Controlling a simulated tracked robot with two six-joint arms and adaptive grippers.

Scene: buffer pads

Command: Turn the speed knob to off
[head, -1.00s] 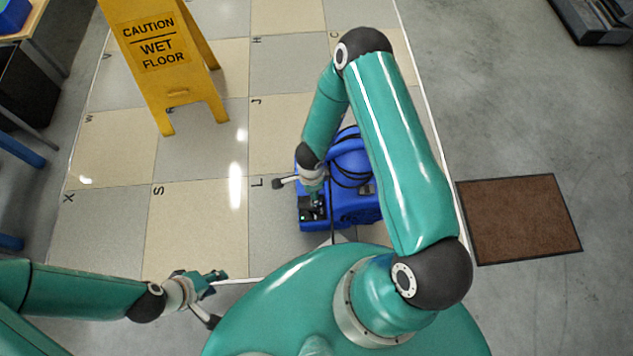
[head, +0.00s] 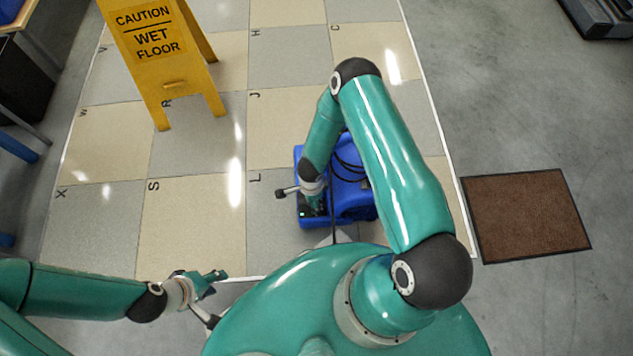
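A blue floor blower (head: 352,204) with a coiled black cord stands on the tiles in front of me, partly behind my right arm. My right gripper (head: 312,209) is over the dark panel at the blower's near left part. The speed knob cannot be made out; the gripper covers that area. The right fingers are too small and hidden to tell open from shut, or whether they touch. My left gripper (head: 211,284) is at the lower left, away from the blower, with its fingers apart and nothing between them.
A yellow wet floor sign (head: 160,62) stands at the upper left. A brown mat (head: 526,215) lies on the grey floor at right. A table edge and dark bin (head: 22,82) are at the far left. Tiles left of the blower are clear.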

